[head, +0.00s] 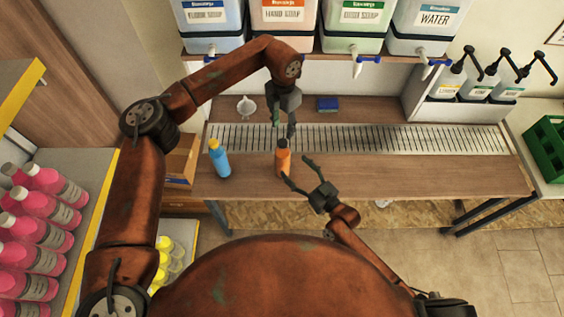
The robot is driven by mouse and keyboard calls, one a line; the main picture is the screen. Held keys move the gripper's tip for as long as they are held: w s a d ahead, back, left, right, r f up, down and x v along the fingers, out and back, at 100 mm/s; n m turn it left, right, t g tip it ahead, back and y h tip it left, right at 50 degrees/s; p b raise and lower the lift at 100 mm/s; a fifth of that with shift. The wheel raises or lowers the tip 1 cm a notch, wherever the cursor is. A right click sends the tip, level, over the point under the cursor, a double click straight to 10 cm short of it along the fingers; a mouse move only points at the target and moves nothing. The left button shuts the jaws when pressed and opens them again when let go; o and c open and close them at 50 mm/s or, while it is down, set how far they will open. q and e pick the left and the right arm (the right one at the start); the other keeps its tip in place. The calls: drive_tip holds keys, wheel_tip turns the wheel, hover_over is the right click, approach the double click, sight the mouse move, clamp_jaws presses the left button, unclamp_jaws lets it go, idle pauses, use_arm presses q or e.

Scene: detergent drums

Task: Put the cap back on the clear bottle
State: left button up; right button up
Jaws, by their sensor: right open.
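An orange bottle (282,162) stands upright near the front of the wooden counter; I cannot make out whether its neck is bare. A blue bottle (219,161) with a yellow top stands to its left. No plainly colourless bottle shows, and I cannot pick out a loose cap. My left gripper (283,126) points down just above and behind the orange bottle. A small greenish patch shows at its fingers, but I cannot tell whether it is a held thing. My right gripper (298,174) is open and empty at the orange bottle's front right, its fingers spread.
A slotted metal drain strip (400,139) runs along the counter (430,175). A white funnel (246,106) and a blue sponge (328,104) lie behind it. Drums with taps stand on the shelf above. The counter's right half is clear. A green crate (546,145) is far right.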

sight(283, 155)
drive_tip(key=shift+x, duration=3.85)
drive_tip(key=shift+c, duration=0.2)
